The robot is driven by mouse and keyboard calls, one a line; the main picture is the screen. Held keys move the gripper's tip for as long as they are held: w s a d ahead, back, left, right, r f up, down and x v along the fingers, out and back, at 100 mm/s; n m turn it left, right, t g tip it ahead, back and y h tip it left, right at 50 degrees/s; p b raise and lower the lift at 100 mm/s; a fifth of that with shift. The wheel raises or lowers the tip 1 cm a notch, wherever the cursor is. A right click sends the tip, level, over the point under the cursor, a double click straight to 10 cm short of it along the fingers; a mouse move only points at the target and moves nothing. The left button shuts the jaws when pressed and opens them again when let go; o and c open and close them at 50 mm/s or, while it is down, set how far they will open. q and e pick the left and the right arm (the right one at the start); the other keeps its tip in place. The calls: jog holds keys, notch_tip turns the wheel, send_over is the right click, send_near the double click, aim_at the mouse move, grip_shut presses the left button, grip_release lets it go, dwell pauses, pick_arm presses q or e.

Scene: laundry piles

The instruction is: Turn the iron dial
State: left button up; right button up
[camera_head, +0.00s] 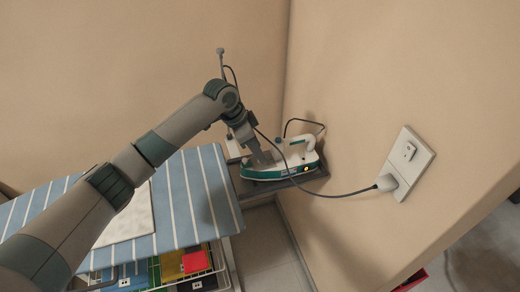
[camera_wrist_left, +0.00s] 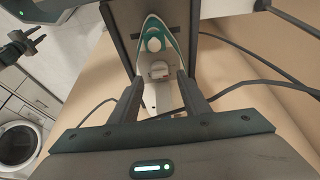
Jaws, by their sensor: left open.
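The iron (camera_head: 279,168), white with a green-edged base, rests on a dark metal stand (camera_head: 262,190) beside the wall. My left gripper (camera_head: 262,157) is over the iron in the head view. In the left wrist view, my left gripper (camera_wrist_left: 160,92) is open, with the iron (camera_wrist_left: 154,22) between and beyond its fingers. I cannot tell whether the fingers touch the iron. A dark forked part (camera_wrist_left: 20,46), perhaps my right gripper, shows at the left wrist view's edge.
A blue striped ironing board (camera_head: 200,190) bears a pale cloth (camera_head: 128,222). A wire basket (camera_head: 215,258) with coloured items is below. A washing machine (camera_wrist_left: 18,145) shows in the wrist view.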

pick_arm(q)
jog(key=shift+x, duration=1.25)
jog(key=c, duration=0.9)
jog(key=shift+c, duration=0.9)
